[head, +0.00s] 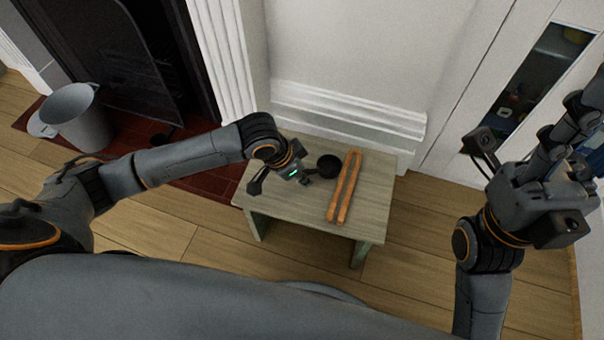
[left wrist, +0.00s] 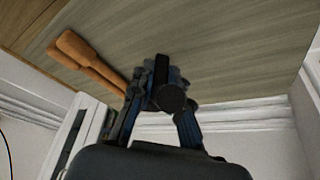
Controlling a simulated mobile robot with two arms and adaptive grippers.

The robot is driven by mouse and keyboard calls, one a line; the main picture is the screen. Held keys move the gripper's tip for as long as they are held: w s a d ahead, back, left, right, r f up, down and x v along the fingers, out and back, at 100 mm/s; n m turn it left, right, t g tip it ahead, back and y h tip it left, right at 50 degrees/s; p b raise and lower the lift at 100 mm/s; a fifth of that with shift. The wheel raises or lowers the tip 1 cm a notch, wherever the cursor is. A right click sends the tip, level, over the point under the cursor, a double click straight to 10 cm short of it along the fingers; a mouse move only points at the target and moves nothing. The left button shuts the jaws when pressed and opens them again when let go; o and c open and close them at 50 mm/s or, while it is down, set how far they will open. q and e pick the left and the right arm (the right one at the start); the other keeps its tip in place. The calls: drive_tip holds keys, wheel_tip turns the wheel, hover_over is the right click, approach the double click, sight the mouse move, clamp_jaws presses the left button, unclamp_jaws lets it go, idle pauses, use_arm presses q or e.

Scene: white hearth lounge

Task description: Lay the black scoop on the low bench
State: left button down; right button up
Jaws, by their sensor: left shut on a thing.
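The black scoop (head: 328,166) shows its dark round bowl over the low bench (head: 376,196) in the head view. My left gripper (head: 306,178) is just left of the bowl, shut on the scoop. In the left wrist view, a dark part of the scoop (left wrist: 171,97) sits between the fingers of my left gripper (left wrist: 160,88); the fingers hide some of it. I cannot tell whether the scoop touches the bench top. My right gripper (head: 560,140) is raised at the right, away from the bench; its finger opening is unclear.
Orange-brown wooden tongs (head: 344,188) lie on the bench right of the scoop, also in the left wrist view (left wrist: 88,58). The bench's right strip and front left are bare. A grey bucket (head: 82,120) stands by the fireplace at left. A white wall (head: 350,50) is behind.

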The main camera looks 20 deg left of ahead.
use_arm(q)
drive_tip(key=c, duration=1.3)
unclamp_jaws()
drive_tip(key=shift+f, duration=0.1)
